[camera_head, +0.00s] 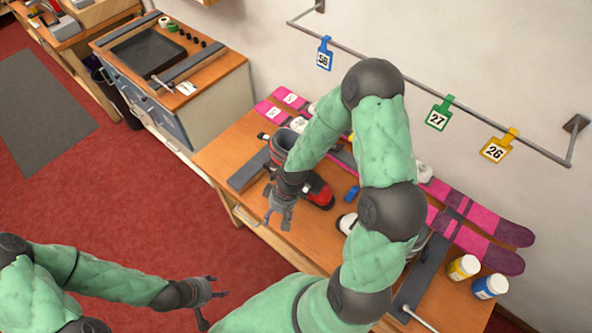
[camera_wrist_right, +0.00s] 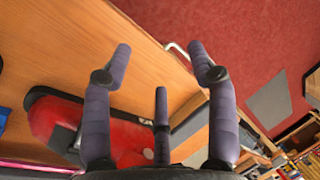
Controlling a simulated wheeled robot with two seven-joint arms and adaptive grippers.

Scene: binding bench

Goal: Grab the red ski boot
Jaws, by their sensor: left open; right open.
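The red ski boot (camera_head: 319,191) stands on the wooden bench, partly hidden behind my right forearm and wrist. Its red toe part and dark upper show on either side of the arm. In the right wrist view, its red shell (camera_wrist_right: 130,138) and black edge lie at the lower left, partly behind the fingers. My right gripper (camera_head: 278,216) is open and empty, beside the boot on its left, fingers pointing down and toward the bench's front edge; its spread fingers show in the wrist view (camera_wrist_right: 160,62). My left gripper (camera_head: 212,301) is open and empty, over the red floor, away from the bench.
The bench (camera_head: 232,153) carries pink skis (camera_head: 478,213), a blue object (camera_head: 351,193), a pale boot partly hidden by my arm, and yellow (camera_head: 463,267) and blue-labelled (camera_head: 489,286) jars. A wall rail (camera_head: 400,81) with numbered tags runs above. A cabinet (camera_head: 175,85) stands left.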

